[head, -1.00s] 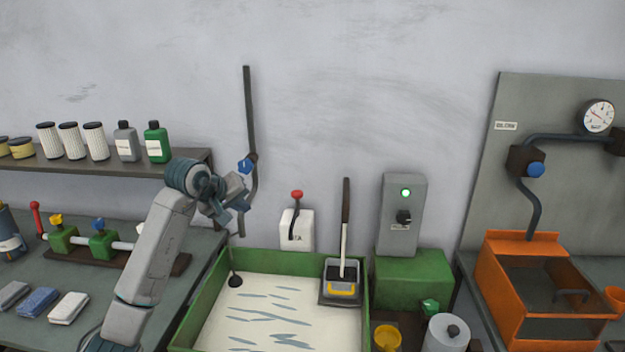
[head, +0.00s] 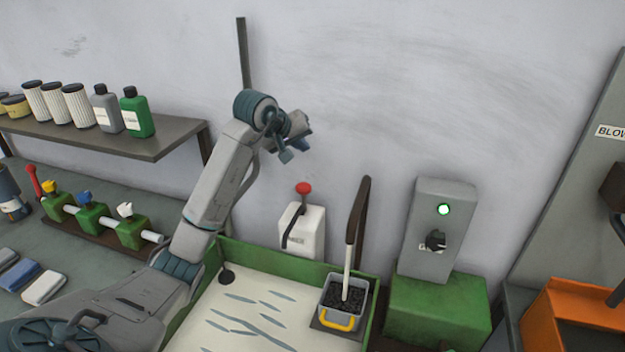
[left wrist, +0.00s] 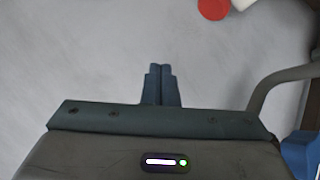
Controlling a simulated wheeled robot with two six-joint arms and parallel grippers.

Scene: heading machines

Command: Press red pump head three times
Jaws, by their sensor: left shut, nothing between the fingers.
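The red pump head (head: 303,188) sits on top of a white dispenser box (head: 311,232) against the wall, behind the green-rimmed tray. In the left wrist view the red pump head (left wrist: 213,8) shows at the top edge, right of the fingers, partly cut off. My left gripper (head: 293,153) is above the pump head and slightly to its left, apart from it. In the left wrist view its fingers (left wrist: 161,84) are together with nothing between them. My right gripper is not in view.
The green tray (head: 300,264) lies below, with a grey bucket (head: 344,300) and upright dark-handled tool (head: 356,220) right of the dispenser. A grey control box (head: 432,225) with a green light stands further right. A shelf of bottles (head: 150,146) is left.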

